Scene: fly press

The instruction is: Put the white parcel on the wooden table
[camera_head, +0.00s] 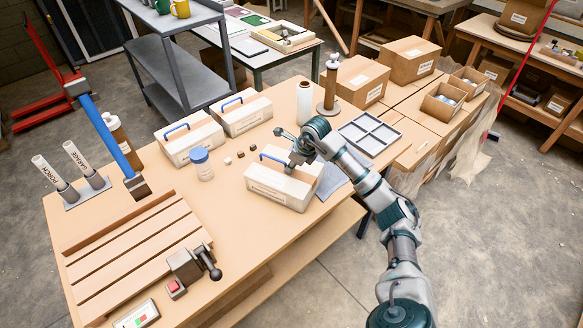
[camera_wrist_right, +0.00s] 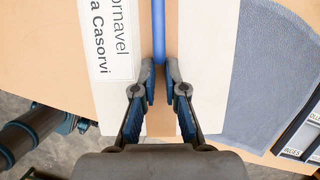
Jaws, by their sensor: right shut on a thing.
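The white parcel (camera_head: 272,190) is a long pale box with a label and a blue handle on top. It is near the right edge of the wooden-topped table (camera_head: 232,218); I cannot see a clear gap under it. My right gripper (camera_head: 291,166) is over its top, with the fingers on both sides of the blue handle (camera_wrist_right: 158,30). In the right wrist view, the fingertips (camera_wrist_right: 160,78) close in at the handle's near end, and the white box top (camera_wrist_right: 207,60) lies below. My left gripper is not in view.
Two similar white boxes (camera_head: 188,141) (camera_head: 242,114) stand farther back. Cartons (camera_head: 362,80) stand back right. A slatted wooden board (camera_head: 135,250) fills the front left.

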